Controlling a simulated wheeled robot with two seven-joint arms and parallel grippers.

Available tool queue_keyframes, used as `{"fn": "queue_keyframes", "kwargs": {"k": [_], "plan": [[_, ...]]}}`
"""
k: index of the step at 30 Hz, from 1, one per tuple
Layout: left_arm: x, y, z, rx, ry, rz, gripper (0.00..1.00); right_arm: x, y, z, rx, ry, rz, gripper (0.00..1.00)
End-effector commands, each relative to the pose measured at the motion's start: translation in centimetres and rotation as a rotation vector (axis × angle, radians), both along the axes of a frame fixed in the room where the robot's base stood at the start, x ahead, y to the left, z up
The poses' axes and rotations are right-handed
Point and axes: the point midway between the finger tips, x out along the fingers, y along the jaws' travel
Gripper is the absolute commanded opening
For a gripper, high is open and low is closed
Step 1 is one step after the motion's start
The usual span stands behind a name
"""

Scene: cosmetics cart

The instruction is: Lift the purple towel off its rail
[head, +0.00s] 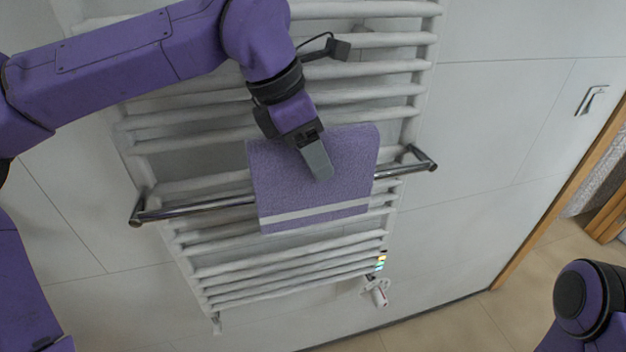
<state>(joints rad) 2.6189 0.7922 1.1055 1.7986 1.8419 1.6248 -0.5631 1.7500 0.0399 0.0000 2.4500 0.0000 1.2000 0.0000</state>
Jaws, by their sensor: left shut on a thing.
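The purple towel (345,165) has a pale stripe near its lower edge. It hangs over the chrome rail (207,206), with its top edge standing above the rail's level. My left gripper (318,163) comes down from above and is shut on the towel's upper part. The fingertips lie in front of the towel, and the fold behind them is hidden. My right gripper is out of view; only part of my right arm shows at the lower right.
A white ladder-type towel radiator (290,272) stands on the tiled wall behind the rail. The rail's bracketed ends (424,160) stick out to both sides. A hook (591,99) and a wooden door frame (560,200) are at the right. Space in front looks clear.

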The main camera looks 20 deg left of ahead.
Motion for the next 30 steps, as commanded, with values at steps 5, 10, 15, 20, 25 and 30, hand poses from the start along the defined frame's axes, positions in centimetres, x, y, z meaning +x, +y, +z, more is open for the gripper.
{"fn": "queue_keyframes", "kwargs": {"k": [5, 10, 15, 20, 25, 30], "plan": [[0.0, -0.1, 4.3, -0.001, -0.004, 0.0, 0.15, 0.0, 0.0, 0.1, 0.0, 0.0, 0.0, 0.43], [0.0, 0.0, 7.6, -0.001, -0.002, 0.0, 0.15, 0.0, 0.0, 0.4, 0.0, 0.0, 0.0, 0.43], [0.0, -0.1, 10.6, 0.0, -0.002, -0.001, 0.15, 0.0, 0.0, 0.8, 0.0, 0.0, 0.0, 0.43], [-2.0, 2.7, 10.1, -0.004, -0.002, 0.002, 0.15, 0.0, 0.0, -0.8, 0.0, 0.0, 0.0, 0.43], [-4.9, 6.6, 10.0, -0.005, -0.004, 0.001, 0.15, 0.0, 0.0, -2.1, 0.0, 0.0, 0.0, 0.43], [-8.0, 10.8, 10.1, -0.005, -0.004, 0.002, 0.15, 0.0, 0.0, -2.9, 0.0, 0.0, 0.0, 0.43]]}}
